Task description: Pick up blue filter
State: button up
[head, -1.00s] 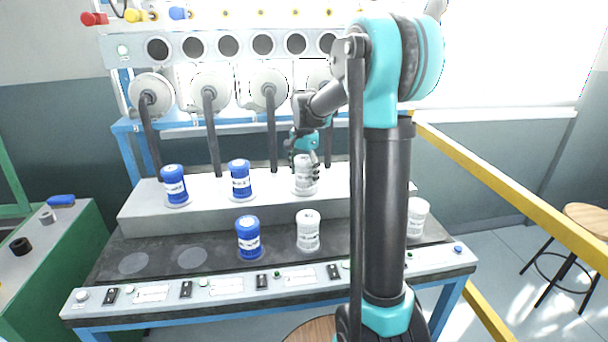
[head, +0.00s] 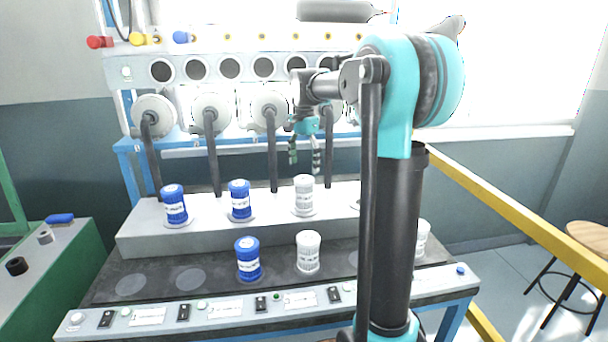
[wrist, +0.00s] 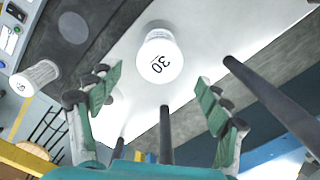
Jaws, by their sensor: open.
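Three blue filters show in the head view. Two stand upright on the raised grey ledge, the left one (head: 174,206) and the middle one (head: 240,200). The third blue filter (head: 248,259) stands upright on the dark lower surface. My gripper (head: 305,170) is open and empty above a white filter (head: 304,195) on the ledge, right of the blue ones. In the wrist view my gripper (wrist: 157,92) has its fingers spread wide, with the white filter marked 30 (wrist: 159,58) beyond and between them. No blue filter shows in the wrist view.
Another white filter (head: 308,252) stands on the lower surface, and one more (head: 422,238) is partly behind my arm. Dark vertical pipes (head: 272,150) rise behind the ledge. The lower surface has free round spots (head: 190,279) at left.

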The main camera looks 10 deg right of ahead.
aim_at(172, 195)
jog(key=j+u, duration=0.25)
jog(key=u, duration=0.15)
jog(key=i+j+u, duration=0.1)
jog(key=j+u, duration=0.25)
jog(key=l, duration=0.1)
